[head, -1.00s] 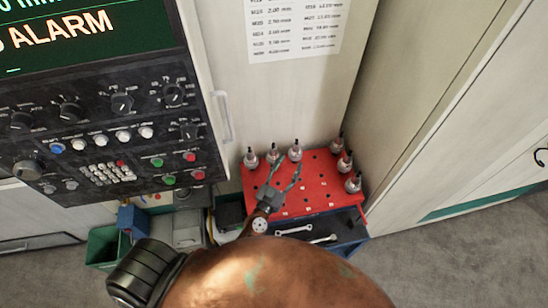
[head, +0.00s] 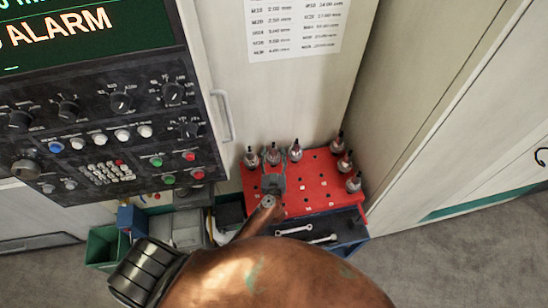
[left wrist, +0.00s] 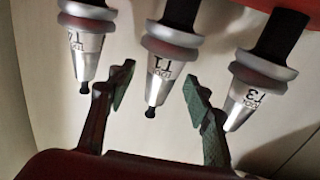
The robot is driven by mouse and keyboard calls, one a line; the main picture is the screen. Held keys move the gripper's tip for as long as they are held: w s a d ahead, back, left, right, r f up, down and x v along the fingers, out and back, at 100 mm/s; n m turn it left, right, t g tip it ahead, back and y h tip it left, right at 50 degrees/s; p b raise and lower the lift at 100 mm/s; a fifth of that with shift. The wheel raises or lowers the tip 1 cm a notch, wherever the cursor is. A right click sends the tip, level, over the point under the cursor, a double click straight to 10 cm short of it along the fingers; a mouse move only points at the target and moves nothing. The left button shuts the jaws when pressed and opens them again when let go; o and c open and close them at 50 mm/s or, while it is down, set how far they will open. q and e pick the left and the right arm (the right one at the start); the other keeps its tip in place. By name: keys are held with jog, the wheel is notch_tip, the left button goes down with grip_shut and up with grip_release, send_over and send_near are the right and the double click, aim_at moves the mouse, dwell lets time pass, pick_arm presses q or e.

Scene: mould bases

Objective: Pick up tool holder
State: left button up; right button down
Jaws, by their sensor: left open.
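Several silver tool holders with dark tops stand along the back and right edges of a red rack. My left gripper (head: 273,172) is open over the rack, close to the middle holder (head: 272,154) of the back row. In the left wrist view, the open fingers (left wrist: 158,92) have the holder marked T1 (left wrist: 165,65) between them, with a gap on each side. The holder marked T2 (left wrist: 85,45) is left of the fingers, and the one marked T3 (left wrist: 250,85) is to the right, close to the right finger. My right gripper is not in view.
The red rack (head: 310,190) has free holes in its middle. A blue tray (head: 350,235) with wrenches (head: 294,230) is below its front. A pale cabinet wall stands close behind, and a control panel (head: 100,120) is at left.

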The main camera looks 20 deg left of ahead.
pick_arm(q)
jog(key=shift+x, duration=0.85)
jog(key=shift+s, duration=0.1)
jog(key=shift+c, duration=0.4)
grip_shut()
jog(key=shift+r, duration=0.15)
